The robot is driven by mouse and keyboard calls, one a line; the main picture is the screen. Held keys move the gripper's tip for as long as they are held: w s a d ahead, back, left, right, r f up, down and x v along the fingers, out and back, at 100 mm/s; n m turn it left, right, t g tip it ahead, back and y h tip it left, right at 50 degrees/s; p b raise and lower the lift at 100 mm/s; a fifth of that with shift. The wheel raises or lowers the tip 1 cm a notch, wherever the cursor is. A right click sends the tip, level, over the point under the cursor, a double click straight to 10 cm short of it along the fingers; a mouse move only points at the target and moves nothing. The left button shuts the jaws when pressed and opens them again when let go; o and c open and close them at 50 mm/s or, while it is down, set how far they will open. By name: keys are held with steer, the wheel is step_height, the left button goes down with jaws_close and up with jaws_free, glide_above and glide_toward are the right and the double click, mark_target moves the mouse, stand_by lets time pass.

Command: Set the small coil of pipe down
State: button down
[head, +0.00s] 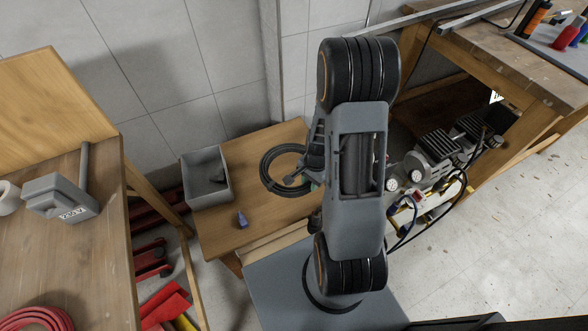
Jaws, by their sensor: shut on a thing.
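The small coil of pipe (265,172) is a dark green-black ring of several turns. It is at the low wooden table, left of my arm in the head view. My gripper (303,180) is shut on the right side of the coil, and my arm covers that part of it. I cannot tell whether the coil touches the table top or hangs just above it. The low wooden table (222,228) has bare wood to the left of and below the coil.
A grey open bin (207,196) stands at the table's left edge, and a small blue bottle (242,220) stands near the front. A compressor (436,157) stands right of my arm.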

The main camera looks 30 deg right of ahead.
steer(key=w+d+f, duration=0.2)
steer(key=w+f, duration=0.1)
steer(key=w+d+f, duration=0.2)
steer(key=w+f, duration=0.1)
steer(key=w, duration=0.1)
steer(key=w+d+f+b, duration=0.1)
steer(key=w+f, duration=0.2)
steer(key=w, duration=0.1)
steer(key=shift+d, duration=0.4)
steer(key=shift+w+d+f, duration=0.1)
steer(key=shift+w+f, duration=0.2)
steer(key=shift+f, duration=0.05)
steer(key=shift+f+b, duration=0.3)
steer(key=shift+f, duration=1.1)
steer(key=shift+f, duration=0.15)
steer(key=c, duration=0.9)
jaws_free()
steer(key=shift+s, duration=0.1)
steer(key=shift+o, duration=0.2)
